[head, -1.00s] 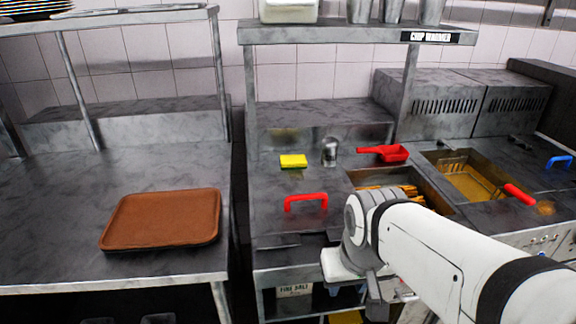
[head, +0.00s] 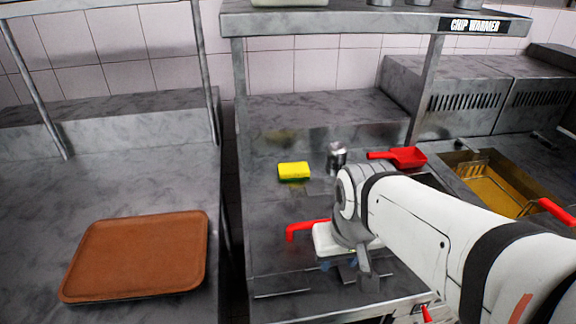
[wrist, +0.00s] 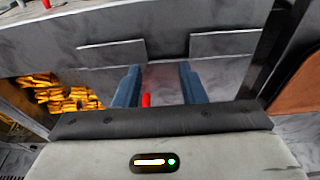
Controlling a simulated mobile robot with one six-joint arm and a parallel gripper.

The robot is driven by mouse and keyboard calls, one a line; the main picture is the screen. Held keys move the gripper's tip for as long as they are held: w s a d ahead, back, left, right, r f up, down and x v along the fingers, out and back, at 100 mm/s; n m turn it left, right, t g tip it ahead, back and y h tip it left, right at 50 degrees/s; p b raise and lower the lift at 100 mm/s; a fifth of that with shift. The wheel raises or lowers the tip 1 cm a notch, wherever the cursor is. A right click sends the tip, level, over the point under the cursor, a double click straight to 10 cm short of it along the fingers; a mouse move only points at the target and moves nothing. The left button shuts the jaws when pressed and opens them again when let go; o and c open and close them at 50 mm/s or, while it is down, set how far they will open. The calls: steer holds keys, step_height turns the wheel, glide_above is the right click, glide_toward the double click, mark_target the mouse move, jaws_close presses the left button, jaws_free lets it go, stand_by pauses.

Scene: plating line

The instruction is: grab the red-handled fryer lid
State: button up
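The red handle (head: 304,229) of the lid shows on the counter in the head view, its right part hidden behind my gripper. In the wrist view only a small red piece of the handle (wrist: 146,100) shows, between my two blue fingers and closer to the left one; the gripper body hides the rest. My gripper (wrist: 160,84) is open, with its fingers apart and nothing clasped. In the head view it hangs over the right side of the handle. I cannot tell whether the fingers touch anything.
Fries (wrist: 62,97) sit in a bin beside the lid. A fryer basket (head: 494,192) stands right, a brown tray (head: 136,256) left. An overhead shelf (head: 340,22) spans the back.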

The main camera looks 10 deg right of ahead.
mark_target(309, 220)
steer(key=shift+o, duration=0.2)
steer(key=shift+w+r, duration=0.1)
steer(key=shift+w, duration=0.25)
steer(key=w+m+g+y+p, duration=0.1)
steer(key=w+m+p, duration=0.2)
steer(key=w+m, duration=0.1)
steer(key=w+d+m+g+y+p, duration=0.1)
steer(key=w+m+y+p, duration=0.1)
steer(key=w+m+p, duration=0.2)
steer(key=w+r+m+y+p, duration=0.1)
steer(key=w+m+p, duration=0.2)
steer(key=m, duration=0.6)
steer(key=shift+w+d+g, duration=0.2)
steer(key=shift+w+g, duration=0.2)
steer(key=shift+w, duration=0.8)
steer(key=shift+w+f+m, duration=0.2)
steer(key=shift+f+m, duration=0.05)
steer(key=shift+m, duration=0.05)
steer(key=p+x, duration=0.1)
steer(key=x, duration=0.6)
steer(key=shift+w+a+f, duration=0.15)
steer(key=shift+a+f, duration=0.1)
steer(key=shift+f, duration=0.1)
jaws_close()
